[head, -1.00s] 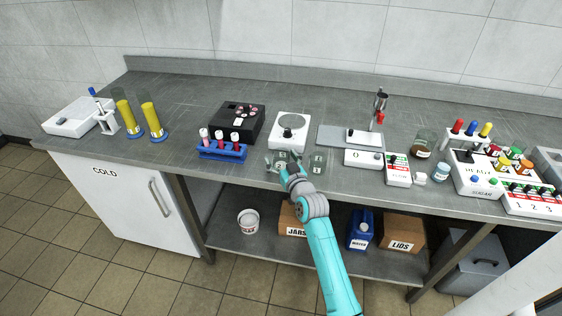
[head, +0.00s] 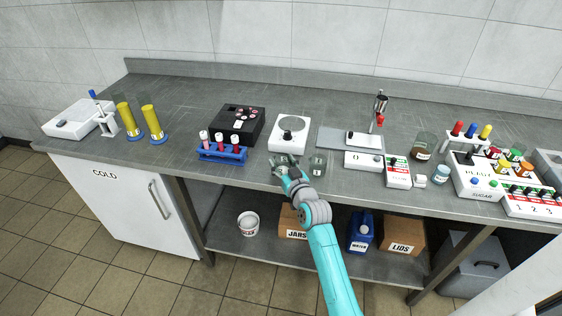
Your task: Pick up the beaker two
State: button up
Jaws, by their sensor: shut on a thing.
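My gripper (head: 285,161) is at the front edge of the bench, below the white plate device. It is shut on a small clear glass beaker (head: 283,158). The fingers and wrist hide much of this beaker, and I cannot read its marking. A second small glass beaker (head: 317,165) stands upright on the bench just to the right of my gripper, apart from it. Its marking is too small to read for sure.
A white device with a round plate (head: 291,124) stands behind my gripper. A blue rack of capped tubes (head: 221,151) is to the left, near a black box (head: 237,120). A white and grey stand (head: 362,137) is to the right. Bare bench (head: 175,110) lies further left.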

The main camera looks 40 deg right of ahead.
jog(key=v, duration=1.6)
jog(key=shift+s+f, duration=0.3)
jog(key=shift+f, duration=0.05)
jog(key=shift+a, duration=0.15)
